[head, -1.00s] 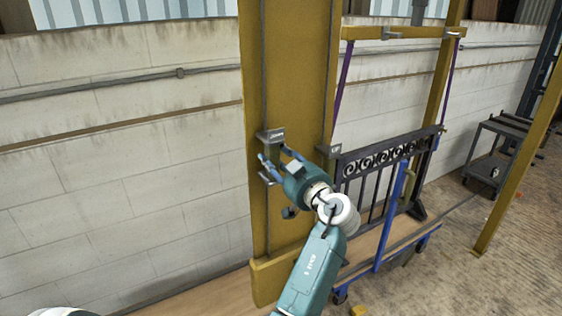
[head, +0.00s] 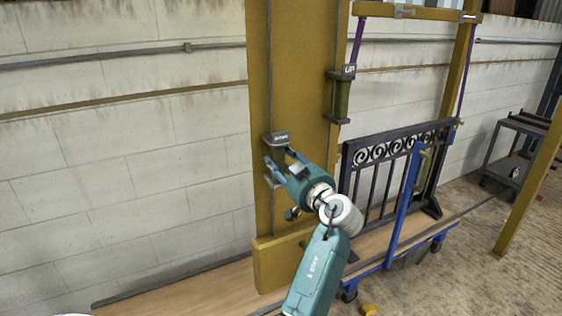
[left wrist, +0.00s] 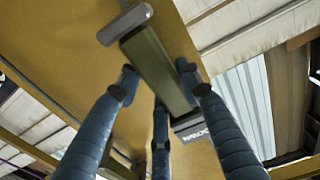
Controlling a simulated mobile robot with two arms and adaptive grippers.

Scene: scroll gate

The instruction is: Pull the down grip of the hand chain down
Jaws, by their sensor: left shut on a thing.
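The down grip (head: 277,158) of the hand chain hangs in front of the yellow column, with a dark labelled plate at its top and another plate below. My left gripper (head: 279,159) is shut on it, its blue fingers around the olive handle between the plates. In the left wrist view the handle (left wrist: 158,70) runs between the fingers (left wrist: 160,95), and its label plate (left wrist: 190,126) shows beyond them. The up grip (head: 341,97) hangs higher, on the column's right side. My right gripper is not in view.
The yellow column (head: 300,60) stands before a block wall (head: 120,150). A dark scroll gate (head: 405,148) stands on the right, with a blue trolley frame (head: 404,205) before it. A grey cart (head: 510,155) is at far right. The floor at lower right is mostly clear.

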